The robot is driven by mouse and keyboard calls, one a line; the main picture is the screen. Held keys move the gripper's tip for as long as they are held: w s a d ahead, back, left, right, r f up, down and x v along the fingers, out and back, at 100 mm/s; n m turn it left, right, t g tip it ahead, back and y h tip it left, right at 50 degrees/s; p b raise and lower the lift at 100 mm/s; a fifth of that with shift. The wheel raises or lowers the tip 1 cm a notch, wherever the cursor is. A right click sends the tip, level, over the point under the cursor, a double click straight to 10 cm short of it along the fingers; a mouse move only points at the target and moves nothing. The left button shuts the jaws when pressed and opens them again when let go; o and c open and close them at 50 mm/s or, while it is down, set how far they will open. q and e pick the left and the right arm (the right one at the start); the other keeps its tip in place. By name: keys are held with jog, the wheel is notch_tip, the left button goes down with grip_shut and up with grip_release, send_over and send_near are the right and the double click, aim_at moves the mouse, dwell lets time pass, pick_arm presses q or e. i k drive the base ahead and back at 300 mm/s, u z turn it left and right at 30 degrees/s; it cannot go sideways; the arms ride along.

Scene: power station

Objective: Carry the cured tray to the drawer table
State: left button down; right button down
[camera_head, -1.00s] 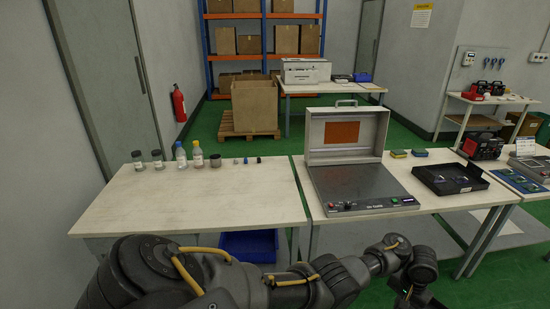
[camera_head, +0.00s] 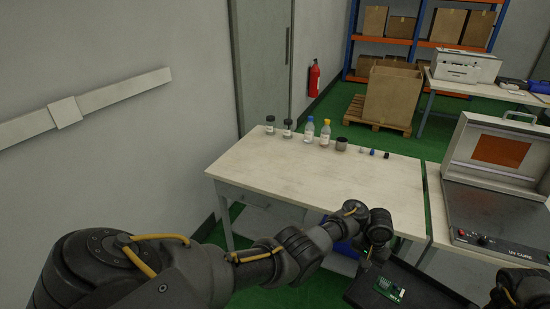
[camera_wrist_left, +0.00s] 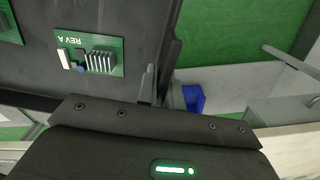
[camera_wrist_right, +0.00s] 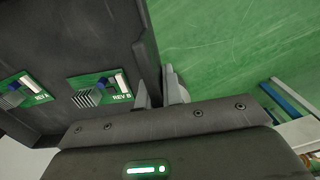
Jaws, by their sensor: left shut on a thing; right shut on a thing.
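The black tray (camera_head: 428,287) is held low in front of me, between my arms, at the bottom of the head view. A green circuit board (camera_head: 389,289) lies in it. My left gripper (camera_wrist_left: 162,88) is shut on one tray wall, with a REV A board (camera_wrist_left: 90,52) nearby. My right gripper (camera_wrist_right: 158,88) is shut on the opposite wall; REV A (camera_wrist_right: 24,89) and REV B (camera_wrist_right: 98,86) boards lie inside. The pale-topped table (camera_head: 300,175) stands ahead, beyond my left arm. Part of the tray is outside the head view.
Jars and bottles (camera_head: 309,130), a dark cup (camera_head: 341,143) and small items (camera_head: 373,153) line that table's back edge; its front is clear. The UV cure box (camera_head: 495,215) stands on the adjoining table at right. A wall (camera_head: 110,150) is at left.

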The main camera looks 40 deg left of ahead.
aim_at(363, 189)
jog(key=u, duration=0.7)
jog(key=i, duration=1.5)
jog(key=z, duration=0.05)
